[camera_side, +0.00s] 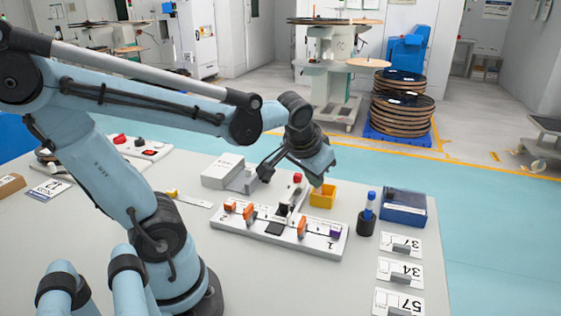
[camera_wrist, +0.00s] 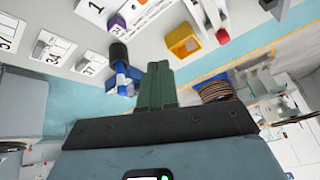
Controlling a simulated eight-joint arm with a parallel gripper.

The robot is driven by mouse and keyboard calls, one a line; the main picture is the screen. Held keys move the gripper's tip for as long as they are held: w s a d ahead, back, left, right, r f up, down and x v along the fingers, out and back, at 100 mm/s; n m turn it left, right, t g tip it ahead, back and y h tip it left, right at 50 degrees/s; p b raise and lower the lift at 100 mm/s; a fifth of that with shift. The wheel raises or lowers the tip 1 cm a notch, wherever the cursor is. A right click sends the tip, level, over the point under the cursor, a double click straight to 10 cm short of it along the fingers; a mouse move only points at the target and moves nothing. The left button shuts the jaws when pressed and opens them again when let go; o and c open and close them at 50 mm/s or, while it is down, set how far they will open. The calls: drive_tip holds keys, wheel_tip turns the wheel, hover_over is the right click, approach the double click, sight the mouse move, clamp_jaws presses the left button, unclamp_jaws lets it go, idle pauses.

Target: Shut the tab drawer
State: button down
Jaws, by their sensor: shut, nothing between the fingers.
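The tab drawer (camera_side: 243,183) is a light grey tray that juts out from the right side of its white box (camera_side: 223,168) in the side view, so it stands open. I cannot make out the drawer clearly in the wrist view.
A white board (camera_side: 275,240) with orange and dark parts lies in front. A yellow bin (camera_side: 322,196), a blue-topped tube in a black holder (camera_side: 367,222) and a blue box (camera_side: 403,208) stand to the right. Numbered cards (camera_side: 400,272) lie near the right edge.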

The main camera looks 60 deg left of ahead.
sight(252, 176)
drive_tip(key=w+a+f+n+g+y, duration=0.1)
drive_tip(key=a+f+n+g+y, duration=0.2)
drive_tip(key=a, duration=0.5)
drive_tip(key=w+a+n+g+y, duration=0.1)
drive_tip(key=a+n+g, duration=0.25)
drive_tip(key=a, duration=0.35)
drive_tip(key=shift+n+t, duration=0.25)
drive_tip(key=shift+t, duration=0.2)
drive_tip(key=x, duration=1)
drive_tip(key=shift+s+a, duration=0.25)
drive_tip(key=shift+a, duration=0.15)
drive_tip(key=s+a, duration=0.5)
drive_tip(key=shift+s+a, duration=0.3)
drive_tip(key=shift+s, duration=0.05)
